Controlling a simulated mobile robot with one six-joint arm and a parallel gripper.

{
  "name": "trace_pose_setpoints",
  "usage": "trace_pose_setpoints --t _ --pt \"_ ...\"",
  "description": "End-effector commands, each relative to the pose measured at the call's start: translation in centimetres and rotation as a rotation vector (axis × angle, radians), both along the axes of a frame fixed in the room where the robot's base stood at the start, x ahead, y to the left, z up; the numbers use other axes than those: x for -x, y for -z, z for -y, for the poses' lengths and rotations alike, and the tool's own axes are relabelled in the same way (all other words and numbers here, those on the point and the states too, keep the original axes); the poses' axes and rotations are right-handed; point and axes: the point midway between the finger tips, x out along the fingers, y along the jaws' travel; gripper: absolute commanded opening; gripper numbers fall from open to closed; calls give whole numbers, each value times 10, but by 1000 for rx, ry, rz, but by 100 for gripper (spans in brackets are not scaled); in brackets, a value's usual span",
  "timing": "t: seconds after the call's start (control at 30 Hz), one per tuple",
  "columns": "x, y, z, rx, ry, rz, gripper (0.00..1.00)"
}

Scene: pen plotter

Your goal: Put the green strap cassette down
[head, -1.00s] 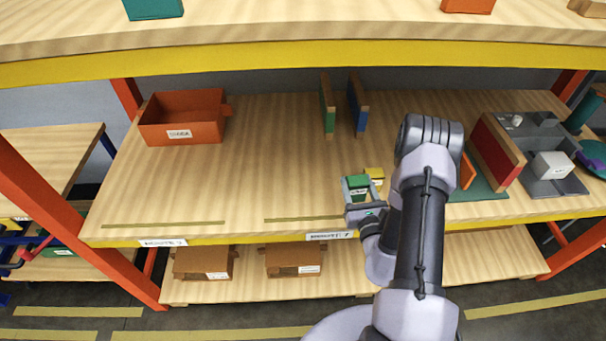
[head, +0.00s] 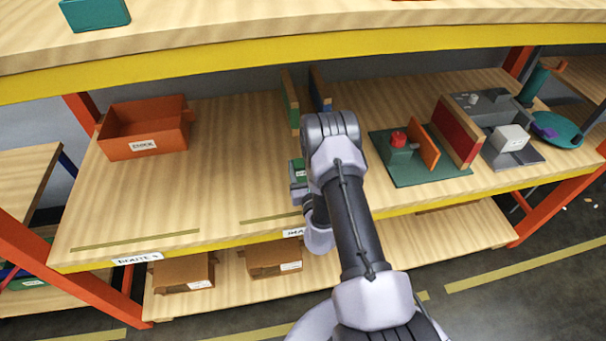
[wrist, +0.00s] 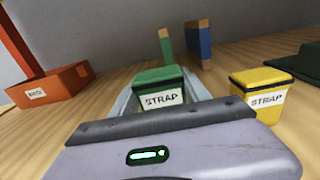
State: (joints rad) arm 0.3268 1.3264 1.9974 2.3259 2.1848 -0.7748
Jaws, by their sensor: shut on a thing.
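The green strap cassette (wrist: 160,90), a small box with a green lid and a white STRAP label, sits between my gripper's fingers in the wrist view. My gripper (wrist: 160,100) is shut on it. In the head view, the cassette (head: 297,166) shows just left of my arm, over the middle of the shelf; my arm hides part of it and most of my gripper. I cannot tell whether its base touches the shelf. A yellow strap cassette (wrist: 264,95) stands to the right, apart from my gripper; my arm hides it in the head view.
An orange bin (head: 143,128) stands at the shelf's left. Green (head: 291,103) and blue (head: 319,90) dividers stand behind the cassette. A dark green mat (head: 420,178) with a red-topped fixture lies to the right. The shelf (head: 215,165) between bin and cassette is clear.

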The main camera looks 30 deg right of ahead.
Motion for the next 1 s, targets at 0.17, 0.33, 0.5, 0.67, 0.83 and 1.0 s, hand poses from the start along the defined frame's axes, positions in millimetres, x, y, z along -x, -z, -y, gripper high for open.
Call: trace_pose_setpoints --t 0.17,0.33,0.5,0.67,0.83,1.0 --pt "1 32 0 0 1 -1 10" --pt "1 29 1 1 1 0 10" --pt "1 33 1 1 1 -1 60" --pt "1 32 1 1 1 -1 76" --pt "1 32 1 1 1 -1 76" --pt "9 29 -2 0 -1 -3 76"
